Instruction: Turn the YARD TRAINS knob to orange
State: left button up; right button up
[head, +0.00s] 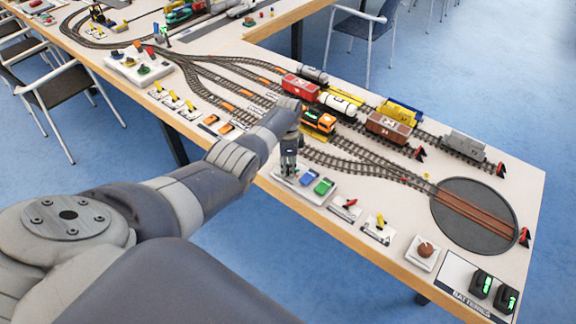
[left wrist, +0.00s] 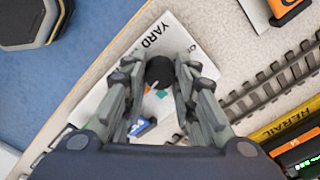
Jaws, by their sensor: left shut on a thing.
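The YARD TRAINS panel (left wrist: 113,75) is a white plate with black lettering, partly covered by my fingers. The black round knob (left wrist: 159,71) sits on it, between my left fingertips. My left gripper (left wrist: 160,75) is shut on the knob from above. Small orange and teal marks show beside the knob, with a pale line near them; I cannot tell for sure which colour the knob points to. In the head view, my left gripper (head: 289,168) points down at the left end of the panel (head: 318,199) and hides the knob. My right gripper is not in view.
A blue block (head: 308,176) and a green block (head: 325,187) sit on the panel beside my gripper. An orange engine (head: 319,121) and tracks lie behind it. Lever switches (head: 379,229) and a turntable (head: 470,216) are to the right.

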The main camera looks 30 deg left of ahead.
pick_arm(q)
jog(key=o, duration=1.1)
notch_tip(320, 180, up, 12)
dwell(0.6)
